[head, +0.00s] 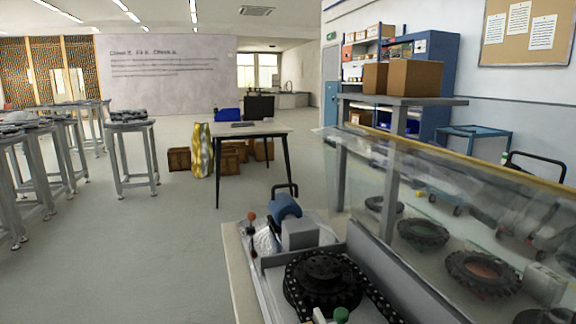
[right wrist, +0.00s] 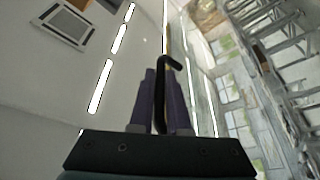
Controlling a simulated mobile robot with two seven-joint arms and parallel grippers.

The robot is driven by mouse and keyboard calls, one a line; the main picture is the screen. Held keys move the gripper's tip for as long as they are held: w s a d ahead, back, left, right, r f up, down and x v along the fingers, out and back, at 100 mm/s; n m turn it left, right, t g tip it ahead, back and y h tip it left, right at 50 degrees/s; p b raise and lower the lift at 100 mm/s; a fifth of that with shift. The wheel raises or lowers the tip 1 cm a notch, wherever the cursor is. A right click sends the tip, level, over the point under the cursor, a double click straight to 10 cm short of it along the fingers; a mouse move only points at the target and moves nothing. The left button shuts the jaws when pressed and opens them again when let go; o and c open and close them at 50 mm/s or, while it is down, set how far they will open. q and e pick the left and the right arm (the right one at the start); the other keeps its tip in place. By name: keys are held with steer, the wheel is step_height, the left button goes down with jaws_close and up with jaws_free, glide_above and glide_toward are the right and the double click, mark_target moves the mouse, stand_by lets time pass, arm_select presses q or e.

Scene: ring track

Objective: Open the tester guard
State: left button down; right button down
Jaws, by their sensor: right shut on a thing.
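The tester (head: 395,283) stands at the lower right of the head view, with a black toothed wheel (head: 322,283) and chain inside a grey frame. Its clear guard (head: 450,158) has a yellow edge and is raised at a slant on the right. Other wheels show through the guard. In the right wrist view my right gripper (right wrist: 165,88) has purple fingers shut on a black bent handle (right wrist: 170,62). I cannot clearly make out this gripper in the head view. How the handle joins the guard is hard to see. My left gripper is in neither view.
A blue motor-like part (head: 285,207) and a red-knobbed lever (head: 252,217) are at the tester's far left. A table (head: 265,131) with crates beneath stands beyond. Stools line the left. A shelf with cardboard boxes (head: 413,77) rises behind the guard. The floor at left centre is clear.

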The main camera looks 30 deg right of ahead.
steer(key=shift+s+d+m+h+b, duration=0.2)
steer(key=shift+d+m+h+b, duration=0.15)
steer(key=shift+d+m, duration=0.4)
steer(key=shift+d, duration=0.15)
steer(key=c, duration=1.2)
jaws_free()
steer(key=shift+f, duration=0.1)
steer(key=shift+o, duration=0.2)
